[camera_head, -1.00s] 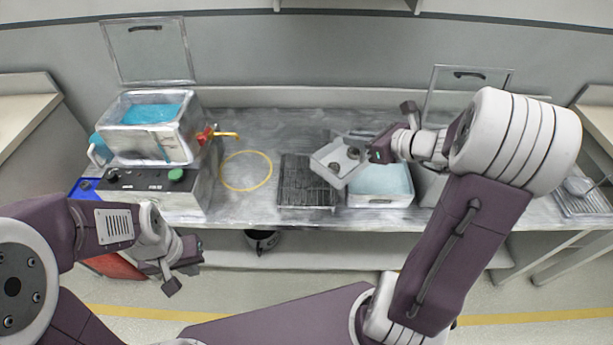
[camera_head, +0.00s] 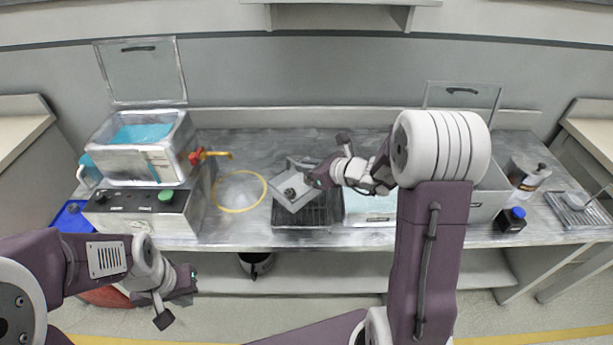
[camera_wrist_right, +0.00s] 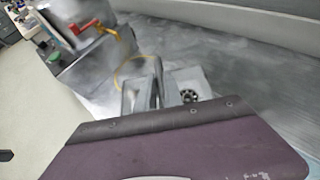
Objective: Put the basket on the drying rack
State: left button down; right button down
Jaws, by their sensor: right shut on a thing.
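The basket (camera_head: 286,199) is a small light grey open tray with a dark round part inside. It is held tilted above the dark ribbed drying rack (camera_head: 290,239), covering much of it; contact between them cannot be told. My right gripper (camera_head: 313,179) is shut on the basket at its right side. In the right wrist view part of the basket (camera_wrist_right: 196,82) shows with a dark round part in it. My left gripper (camera_head: 184,286) hangs in front of the bench at lower left, away from the basket; its jaws are unclear.
Right of the rack is a basin of pale blue liquid (camera_head: 368,205), partly behind my right arm. Left are a yellow ring (camera_head: 240,208) on the bench, a tank of blue liquid (camera_head: 140,148) with a red-and-yellow tap (camera_head: 207,155), and a control box (camera_head: 135,210).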

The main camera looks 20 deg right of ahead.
aim_at(306, 191)
notch_tip(306, 191, down, 3)
jog(key=shift+f+b, duration=0.1)
jog(key=shift+b, duration=0.2)
jog(key=shift+w+f, duration=0.1)
jog(key=c, duration=1.5)
grip_release()
jog(key=shift+f, duration=0.15)
